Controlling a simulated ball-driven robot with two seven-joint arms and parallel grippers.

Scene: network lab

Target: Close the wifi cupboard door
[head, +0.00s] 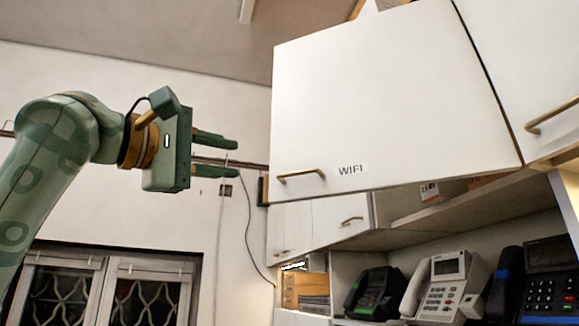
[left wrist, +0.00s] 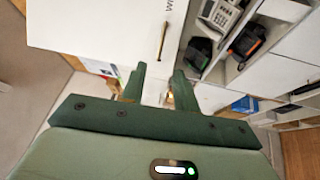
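The white wifi cupboard door (head: 390,100) stands open in the head view, swung out from the cupboard row. It carries a "WIFI" label (head: 352,169) and a brass handle (head: 300,176) near its lower left corner. My left gripper (head: 236,157) is left of the door's free edge, apart from it, with its two fingers parted and nothing between them. In the left wrist view the door (left wrist: 100,30) and its handle (left wrist: 164,41) lie beyond the open fingers (left wrist: 158,85). My right gripper is not in view.
Below the cupboards, a shelf holds a black phone (head: 374,293), a white phone (head: 444,285) and another dark phone (head: 540,280). A neighbouring cupboard door (head: 530,60) is at the right. A window (head: 100,290) is at lower left. The space around my left gripper is free.

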